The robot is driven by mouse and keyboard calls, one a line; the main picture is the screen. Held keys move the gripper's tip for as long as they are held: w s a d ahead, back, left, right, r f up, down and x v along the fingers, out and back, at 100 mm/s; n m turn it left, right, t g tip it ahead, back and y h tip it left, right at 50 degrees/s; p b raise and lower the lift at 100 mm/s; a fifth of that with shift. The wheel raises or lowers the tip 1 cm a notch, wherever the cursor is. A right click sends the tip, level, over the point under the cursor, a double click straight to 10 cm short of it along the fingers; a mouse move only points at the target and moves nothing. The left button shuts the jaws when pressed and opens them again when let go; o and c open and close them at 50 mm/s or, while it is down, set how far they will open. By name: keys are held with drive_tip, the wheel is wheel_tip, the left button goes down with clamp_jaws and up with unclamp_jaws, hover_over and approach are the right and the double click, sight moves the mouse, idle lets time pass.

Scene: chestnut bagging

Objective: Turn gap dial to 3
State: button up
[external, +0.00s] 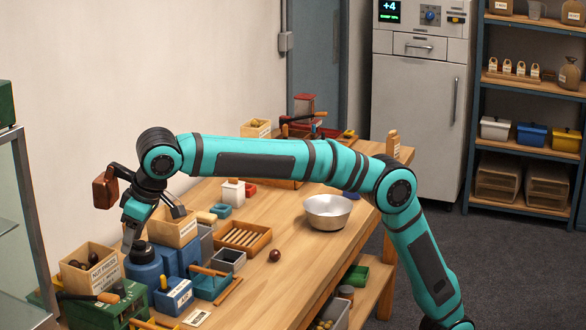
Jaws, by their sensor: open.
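My gripper (153,229) is open above the left end of the wooden bench, one finger pointing down and the other out to the right. Just below it is a blue machine (143,274) with a round black knob (142,248) on top. The left finger is close to this knob; I cannot tell whether they touch. I cannot tell for sure that the knob is the gap dial, and no number or pointer on it is readable. A box labelled "NUT PRESS" (90,273) stands to the left.
A green machine (100,310) stands in front of the box. A blue labelled box (173,298), a wooden slatted tray (240,238) and a metal bowl (327,211) are on the bench (290,275). A red-brown block (104,190) is left of my wrist. The bench's front right is clear.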

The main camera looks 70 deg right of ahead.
sight(119, 284)
drive_tip(key=x, duration=1.4)
drive_tip(key=shift+w, duration=0.15)
drive_tip(key=c, duration=1)
